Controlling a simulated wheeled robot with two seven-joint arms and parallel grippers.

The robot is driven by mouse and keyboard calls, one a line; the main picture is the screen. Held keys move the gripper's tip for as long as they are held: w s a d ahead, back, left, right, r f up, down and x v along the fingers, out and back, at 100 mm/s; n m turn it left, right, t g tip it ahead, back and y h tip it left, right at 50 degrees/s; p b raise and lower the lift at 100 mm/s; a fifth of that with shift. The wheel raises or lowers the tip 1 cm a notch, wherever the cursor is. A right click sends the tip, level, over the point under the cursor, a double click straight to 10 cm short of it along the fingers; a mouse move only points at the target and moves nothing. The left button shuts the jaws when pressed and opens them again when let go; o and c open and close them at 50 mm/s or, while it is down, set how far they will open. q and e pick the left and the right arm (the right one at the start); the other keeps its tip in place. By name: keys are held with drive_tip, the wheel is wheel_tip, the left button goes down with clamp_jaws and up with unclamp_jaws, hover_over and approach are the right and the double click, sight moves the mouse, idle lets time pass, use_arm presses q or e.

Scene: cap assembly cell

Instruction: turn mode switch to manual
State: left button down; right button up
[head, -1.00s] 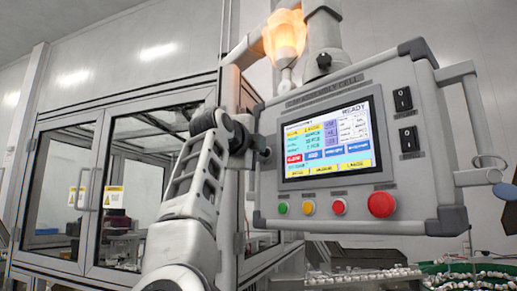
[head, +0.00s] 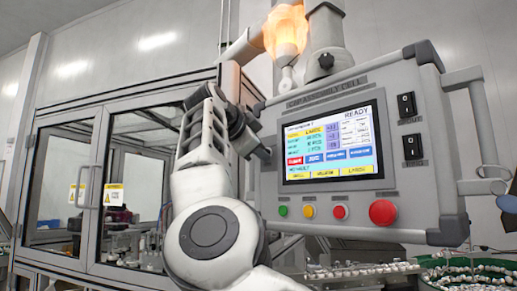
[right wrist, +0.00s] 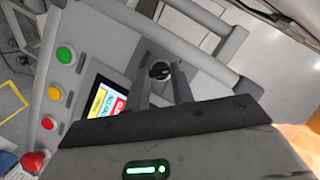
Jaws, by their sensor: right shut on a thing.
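The knob's mode label cannot be read. In the head view my right gripper (head: 264,153) is at the left edge of the control box (head: 420,205), and the knob is hidden there. My left gripper is not in view.
The box front has a lit screen (head: 330,142) reading READY, green (head: 282,211), yellow (head: 309,211) and red buttons, a large red button (head: 382,212) and two black rocker switches. An orange beacon (head: 286,32) glows above. A glass-doored enclosure (head: 62,190) stands left.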

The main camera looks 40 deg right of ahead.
drive_tip(key=shift+n+g, duration=0.3)
idle(0.4)
drive_tip(key=o, duration=1)
drive_tip(key=v, duration=1.6)
